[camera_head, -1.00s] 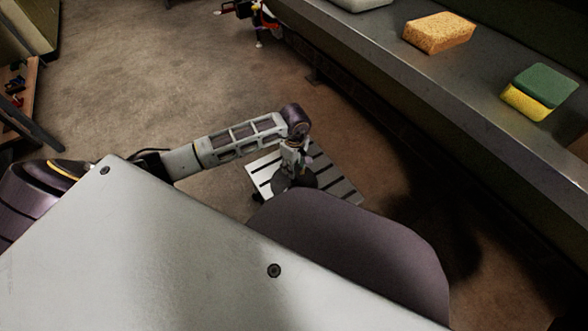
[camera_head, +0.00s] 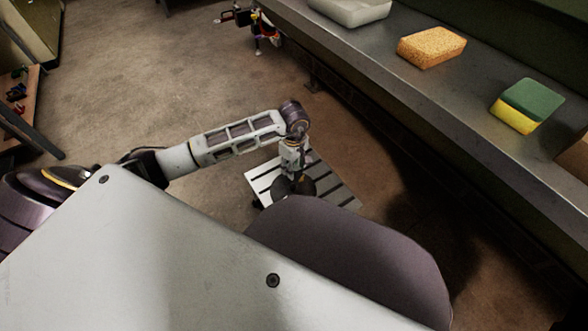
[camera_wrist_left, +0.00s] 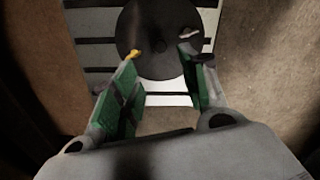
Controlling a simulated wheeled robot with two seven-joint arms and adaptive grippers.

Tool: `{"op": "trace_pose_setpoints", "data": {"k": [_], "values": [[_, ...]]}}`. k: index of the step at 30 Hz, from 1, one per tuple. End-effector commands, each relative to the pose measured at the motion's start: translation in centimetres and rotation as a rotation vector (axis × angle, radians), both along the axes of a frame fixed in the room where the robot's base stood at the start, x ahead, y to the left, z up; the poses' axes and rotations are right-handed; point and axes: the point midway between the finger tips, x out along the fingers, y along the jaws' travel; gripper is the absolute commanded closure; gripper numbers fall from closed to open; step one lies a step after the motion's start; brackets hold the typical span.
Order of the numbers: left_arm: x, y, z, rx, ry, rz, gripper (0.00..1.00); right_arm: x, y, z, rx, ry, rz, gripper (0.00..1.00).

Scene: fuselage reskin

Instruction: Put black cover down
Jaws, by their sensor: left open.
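The black cover (camera_head: 306,187) is a dark round disc lying on a pale slotted plate (camera_head: 335,185) near the floor. In the left wrist view the cover (camera_wrist_left: 160,30) sits flat over the dark slots of the plate (camera_wrist_left: 95,22). My left gripper (camera_head: 291,170) points down over the cover. In the left wrist view its green-padded fingers (camera_wrist_left: 160,54) are apart, with the disc showing between and beyond their tips. I cannot tell whether the tips touch the cover. A small yellow bit shows at the left fingertip. My right gripper is not in view.
A grey bench (camera_head: 440,85) runs along the right with a pale tray (camera_head: 350,10), an orange sponge (camera_head: 431,47) and a green-yellow sponge (camera_head: 527,105) on it. A wooden shelf unit (camera_head: 22,110) stands at far left. Open brown floor lies left of the plate.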

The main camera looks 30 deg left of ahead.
Motion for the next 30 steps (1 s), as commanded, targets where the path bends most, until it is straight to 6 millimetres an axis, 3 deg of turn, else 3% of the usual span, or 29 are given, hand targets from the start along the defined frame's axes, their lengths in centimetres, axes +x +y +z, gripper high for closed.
{"op": "trace_pose_setpoints", "data": {"k": [4,7,14,21,25,30], "values": [[-0.3,-1.1,-0.2,-0.040,0.003,0.006,0.56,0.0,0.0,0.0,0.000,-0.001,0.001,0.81],[-0.9,-3.1,-0.6,-0.115,0.009,0.021,0.56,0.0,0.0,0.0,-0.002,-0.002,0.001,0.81],[-3.2,-11.7,-0.1,-0.446,0.048,0.118,0.56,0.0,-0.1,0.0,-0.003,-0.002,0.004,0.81],[-5.1,-20.5,3.8,-0.855,0.141,0.321,0.56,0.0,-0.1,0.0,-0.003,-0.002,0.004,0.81],[-5.5,-23.8,6.9,-1.064,0.210,0.462,0.56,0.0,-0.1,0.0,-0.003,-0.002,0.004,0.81],[-5.1,-26.4,11.2,-1.317,0.320,0.677,0.56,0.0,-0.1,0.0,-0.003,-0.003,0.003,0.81]]}}
